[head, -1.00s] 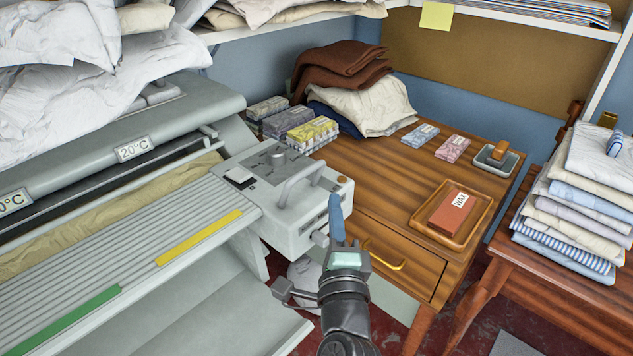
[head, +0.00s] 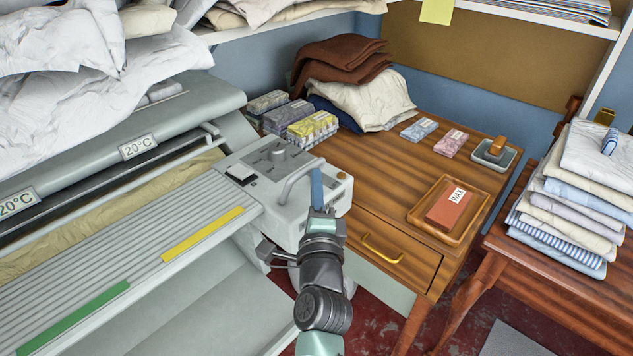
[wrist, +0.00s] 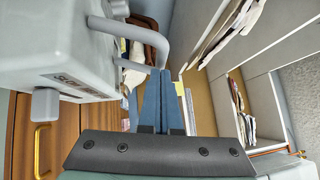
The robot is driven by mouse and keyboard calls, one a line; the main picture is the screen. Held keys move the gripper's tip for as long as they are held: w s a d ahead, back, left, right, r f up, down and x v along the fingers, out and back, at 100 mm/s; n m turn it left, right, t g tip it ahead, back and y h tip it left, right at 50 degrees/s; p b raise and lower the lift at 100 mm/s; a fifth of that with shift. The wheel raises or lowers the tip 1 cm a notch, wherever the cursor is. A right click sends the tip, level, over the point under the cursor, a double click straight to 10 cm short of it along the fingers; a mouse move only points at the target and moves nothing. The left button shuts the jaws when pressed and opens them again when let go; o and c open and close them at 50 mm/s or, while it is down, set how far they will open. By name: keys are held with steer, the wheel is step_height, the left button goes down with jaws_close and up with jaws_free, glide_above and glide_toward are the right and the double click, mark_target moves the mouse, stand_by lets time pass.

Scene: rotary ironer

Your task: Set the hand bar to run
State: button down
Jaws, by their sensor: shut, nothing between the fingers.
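The hand bar (head: 296,182) is a grey bent bar on top of the light grey control box (head: 262,205) at the ironer's right end. In the wrist view the bar (wrist: 140,30) makes a U shape standing out from the box (wrist: 60,50). My gripper (head: 317,172) has blue fingers, pressed together and empty, just right of the bar. In the wrist view its fingertips (wrist: 160,71) lie close beside the bar's lower end; whether they touch I cannot tell. A label on the box's front is partly readable, and no run mark is legible.
The wooden cabinet (head: 370,170) stands right of the box, with a wax tray (head: 449,207), soap packs and folded cloths on top. Its yellow drawer handle (head: 382,249) sticks out. The ironer's ribbed feed table (head: 130,235) lies left. A linen stack (head: 570,200) is at the right.

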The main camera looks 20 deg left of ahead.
steer(key=shift+a+r+p, duration=0.15)
steer(key=shift+r+p, duration=0.1)
steer(key=shift+p, duration=0.5)
